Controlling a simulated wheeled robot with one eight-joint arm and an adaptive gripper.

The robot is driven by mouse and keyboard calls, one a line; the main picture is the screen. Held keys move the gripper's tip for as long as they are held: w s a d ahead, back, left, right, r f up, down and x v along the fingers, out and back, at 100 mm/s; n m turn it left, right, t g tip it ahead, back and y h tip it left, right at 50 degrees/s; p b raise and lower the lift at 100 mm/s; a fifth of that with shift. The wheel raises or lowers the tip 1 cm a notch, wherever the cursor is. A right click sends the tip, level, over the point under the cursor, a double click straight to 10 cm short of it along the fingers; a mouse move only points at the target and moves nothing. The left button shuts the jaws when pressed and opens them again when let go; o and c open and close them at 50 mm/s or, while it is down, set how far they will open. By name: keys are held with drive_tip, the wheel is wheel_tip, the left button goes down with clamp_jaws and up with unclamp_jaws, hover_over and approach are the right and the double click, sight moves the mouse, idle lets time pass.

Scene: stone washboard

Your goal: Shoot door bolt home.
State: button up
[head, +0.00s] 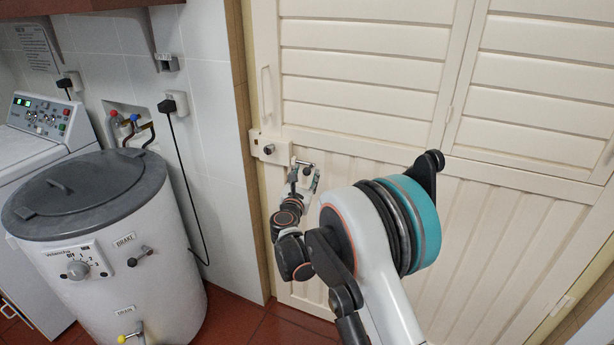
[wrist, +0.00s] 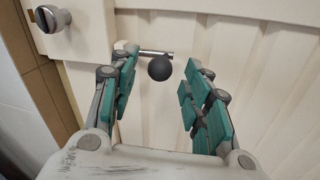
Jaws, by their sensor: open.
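The cream louvred door (head: 365,120) is closed, as far as I can tell. A metal bolt rod (wrist: 155,53) with a black ball knob (wrist: 159,69) shows on the door in the wrist view; the knob is small in the head view (head: 308,169). A pale lock block (head: 268,148) with a round silver knob (wrist: 52,18) sits to the left of the bolt, at the door's edge. My gripper (head: 305,176) is open at the bolt. In the wrist view its teal-padded fingers (wrist: 160,72) stand either side of the ball knob, with visible gaps.
A white top-loading tub (head: 110,240) with a grey lid and a washing machine (head: 45,120) stand at the left. A white door handle (head: 266,92) is above the lock block. A wooden door frame (head: 243,110) runs beside the tiled wall.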

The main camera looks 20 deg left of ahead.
sight(305, 174)
drive_tip(key=shift+w+a+b, duration=0.15)
drive_tip(key=shift+w+b, duration=0.05)
drive_tip(key=shift+w, duration=0.7)
drive_tip(key=shift+w+a+b, duration=0.1)
drive_tip(key=shift+w+b, duration=0.05)
drive_tip(key=shift+w, duration=0.7)
drive_tip(key=shift+a, duration=0.1)
clamp_jaws()
